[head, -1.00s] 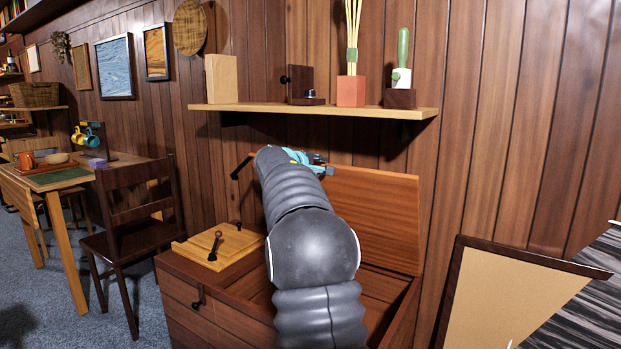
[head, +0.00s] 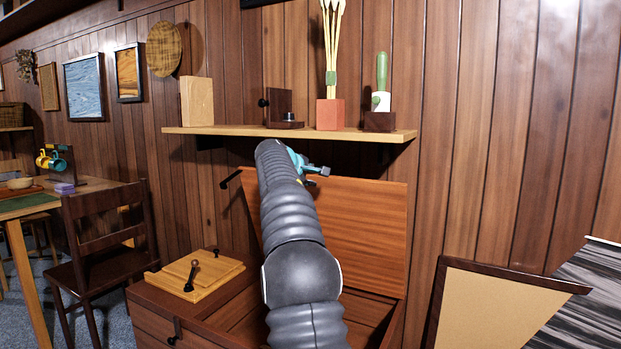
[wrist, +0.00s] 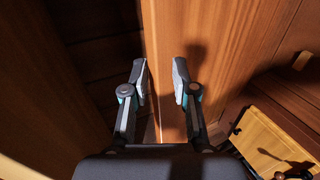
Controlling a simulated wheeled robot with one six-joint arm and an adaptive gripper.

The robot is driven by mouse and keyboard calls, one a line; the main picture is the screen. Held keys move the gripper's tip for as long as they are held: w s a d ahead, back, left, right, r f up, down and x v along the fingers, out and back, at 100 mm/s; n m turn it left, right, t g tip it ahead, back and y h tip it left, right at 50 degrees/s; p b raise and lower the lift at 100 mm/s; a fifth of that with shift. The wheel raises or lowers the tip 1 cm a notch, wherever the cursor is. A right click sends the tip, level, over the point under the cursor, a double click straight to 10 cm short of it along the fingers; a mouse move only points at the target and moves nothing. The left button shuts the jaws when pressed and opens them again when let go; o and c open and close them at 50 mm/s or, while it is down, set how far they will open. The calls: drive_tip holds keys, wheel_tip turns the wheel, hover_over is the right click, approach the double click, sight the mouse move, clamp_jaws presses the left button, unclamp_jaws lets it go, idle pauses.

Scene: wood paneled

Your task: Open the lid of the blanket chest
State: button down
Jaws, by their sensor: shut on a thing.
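The blanket chest (head: 150,318) is a reddish-brown wooden box against the paneled wall. Its lid (head: 365,235) stands raised, close to upright, at the back, and the chest's inside shows below it. My gripper (head: 308,168) is at the lid's upper edge, partly hidden behind my own arm. In the wrist view my gripper's fingers (wrist: 161,88) straddle the lid's edge (wrist: 172,60), one on each side, and are shut on it.
A wooden board with a dark handle (head: 195,275) sits on the chest's left part. A shelf (head: 290,133) with a reed vase (head: 330,114) and cactus pot (head: 380,121) hangs just above the lid. A chair (head: 100,240) stands left; a framed board (head: 500,310) leans right.

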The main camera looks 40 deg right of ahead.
drive_tip(key=shift+w+f, duration=0.1)
drive_tip(key=shift+f, duration=0.3)
drive_tip(key=c, duration=1.1)
unclamp_jaws()
drive_tip(key=shift+r, duration=0.15)
drive_tip(key=shift+s+a+r, duration=0.2)
drive_tip(key=shift+a+r, duration=0.05)
drive_tip(key=shift+a, duration=0.15)
drive_tip(key=v, duration=1.1)
